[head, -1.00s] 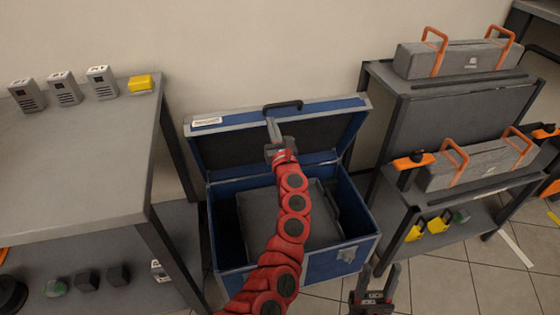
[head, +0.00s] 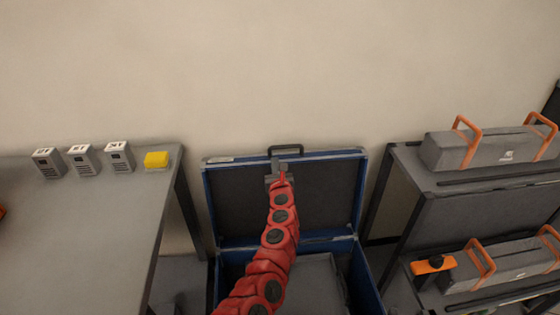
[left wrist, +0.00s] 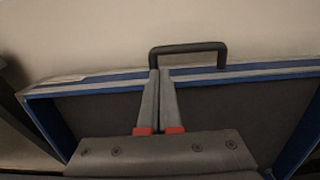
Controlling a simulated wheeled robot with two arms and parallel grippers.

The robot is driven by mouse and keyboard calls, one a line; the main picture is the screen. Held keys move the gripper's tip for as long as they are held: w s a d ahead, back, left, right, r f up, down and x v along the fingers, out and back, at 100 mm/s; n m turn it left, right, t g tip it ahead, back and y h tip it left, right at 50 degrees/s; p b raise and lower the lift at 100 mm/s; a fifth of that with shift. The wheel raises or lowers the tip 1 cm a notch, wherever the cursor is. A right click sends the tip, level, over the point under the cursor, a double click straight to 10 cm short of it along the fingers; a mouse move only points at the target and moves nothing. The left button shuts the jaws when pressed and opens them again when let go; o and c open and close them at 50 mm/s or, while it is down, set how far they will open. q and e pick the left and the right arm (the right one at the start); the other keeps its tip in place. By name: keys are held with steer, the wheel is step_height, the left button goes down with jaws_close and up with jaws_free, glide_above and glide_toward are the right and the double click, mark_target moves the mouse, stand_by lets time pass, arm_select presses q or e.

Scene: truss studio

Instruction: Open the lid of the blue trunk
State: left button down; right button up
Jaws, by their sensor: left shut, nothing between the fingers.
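The blue trunk (head: 368,285) stands on the floor between a table and a rack. Its lid (head: 330,200) is raised to about upright, with its dark inner side facing me. A black handle (head: 286,149) sits on the lid's top edge; it also shows in the left wrist view (left wrist: 188,48). My left gripper (head: 279,165) is shut and empty at the inner side of the lid, just below the handle. In the left wrist view its fingertips (left wrist: 159,72) overlap the lid's rim; contact is hard to tell. My right gripper is out of view.
A grey table (head: 90,225) on the left carries several small grey devices and a yellow block (head: 156,160). A rack (head: 405,215) on the right holds grey cases with orange handles (head: 500,150). A bare wall (head: 280,70) stands behind the trunk.

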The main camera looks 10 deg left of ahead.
arm_select(q)
steer(key=shift+s, duration=0.1)
stand_by(0.4)
steer(key=p+v, duration=0.4)
steer(key=v, duration=1.3)
steer(key=shift+s, duration=0.15)
